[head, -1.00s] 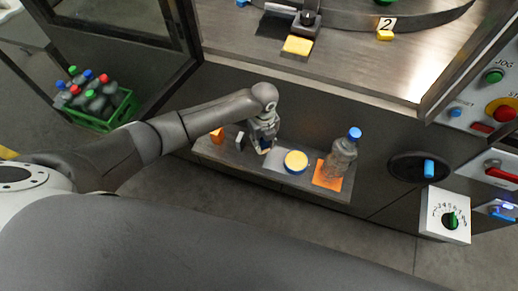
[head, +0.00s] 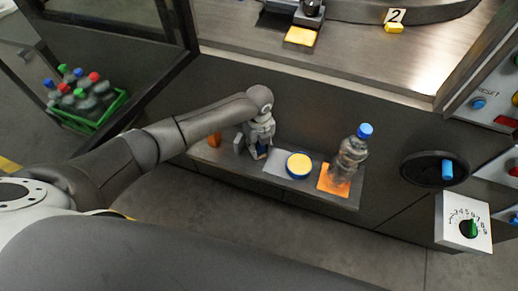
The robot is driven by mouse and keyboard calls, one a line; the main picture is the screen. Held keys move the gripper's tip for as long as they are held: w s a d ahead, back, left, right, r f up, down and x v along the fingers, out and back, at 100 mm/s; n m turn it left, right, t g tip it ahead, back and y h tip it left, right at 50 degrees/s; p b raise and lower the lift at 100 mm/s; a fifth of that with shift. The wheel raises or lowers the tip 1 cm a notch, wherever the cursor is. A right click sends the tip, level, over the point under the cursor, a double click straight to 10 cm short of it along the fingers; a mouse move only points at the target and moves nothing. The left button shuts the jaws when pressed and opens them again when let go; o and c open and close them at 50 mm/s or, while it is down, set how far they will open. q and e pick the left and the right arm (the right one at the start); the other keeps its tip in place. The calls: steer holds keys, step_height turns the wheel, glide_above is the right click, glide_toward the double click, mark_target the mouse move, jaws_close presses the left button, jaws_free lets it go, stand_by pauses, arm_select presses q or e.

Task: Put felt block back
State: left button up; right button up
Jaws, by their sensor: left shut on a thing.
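My left gripper (head: 261,151) is shut on a small block with a blue face (head: 262,153), which I take to be the felt block. The fingers hide most of it. The gripper points down at the shelf (head: 341,199) below the machine, just left of a pale patch (head: 276,163). I cannot tell whether the block touches the shelf. My right gripper is not in view.
On the shelf, a round blue tin with a yellow top (head: 299,165) stands right of the gripper. An orange item (head: 214,140) is at the left. A green crate (head: 105,118) holds bottles.

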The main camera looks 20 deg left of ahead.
arm_select(q)
steer(key=shift+f, duration=0.15)
steer(key=o, duration=1)
steer(key=shift+o, duration=0.2)
step_height(320, 180, up, 12)
steer(key=p, duration=1.1)
steer(key=shift+r+p, duration=0.25)
steer(key=shift+p, duration=0.1)
